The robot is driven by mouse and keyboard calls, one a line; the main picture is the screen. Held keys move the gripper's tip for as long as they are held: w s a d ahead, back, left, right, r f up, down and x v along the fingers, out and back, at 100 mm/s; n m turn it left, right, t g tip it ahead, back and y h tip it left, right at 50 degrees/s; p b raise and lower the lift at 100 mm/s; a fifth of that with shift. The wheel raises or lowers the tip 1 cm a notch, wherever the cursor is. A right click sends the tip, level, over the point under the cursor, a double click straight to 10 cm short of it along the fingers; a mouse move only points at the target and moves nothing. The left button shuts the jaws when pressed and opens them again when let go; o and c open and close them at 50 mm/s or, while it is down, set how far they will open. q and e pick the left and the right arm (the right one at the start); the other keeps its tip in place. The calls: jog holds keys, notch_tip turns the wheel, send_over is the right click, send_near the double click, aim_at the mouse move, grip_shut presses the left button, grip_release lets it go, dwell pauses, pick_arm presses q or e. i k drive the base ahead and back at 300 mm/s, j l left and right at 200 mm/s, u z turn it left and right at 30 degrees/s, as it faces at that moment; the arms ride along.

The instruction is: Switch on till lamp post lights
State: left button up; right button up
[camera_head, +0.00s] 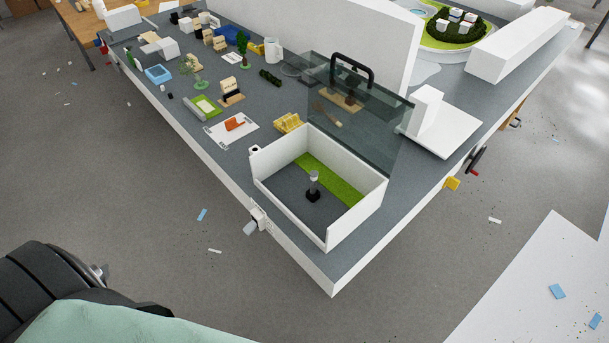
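A small lamp post (313,184) with a dark base and a pale head stands upright inside a white-walled open box (336,226) at the table's near corner. I see no clear glow from its head; it is too small to be sure. A white fitting with a grey lever or knob (251,227) sits on the table's front-left edge beside the box. A tinted clear panel (362,130) with a black handle (352,68) stands upright behind the box. Neither gripper shows in the head view.
The grey table (240,176) holds several model pieces, including a yellow piece (288,123) and a white L-shaped block (437,125). A yellow knob (452,183) and a dark wheel (476,158) jut from the right edge. Floor left of the table is mostly clear, with small scraps.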

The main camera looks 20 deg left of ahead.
aim_at(250, 227)
jog(key=k+j+u, duration=0.15)
jog(key=j+u, duration=0.2)
jog(key=k+j+u, duration=0.15)
jog(key=j+u, duration=0.25)
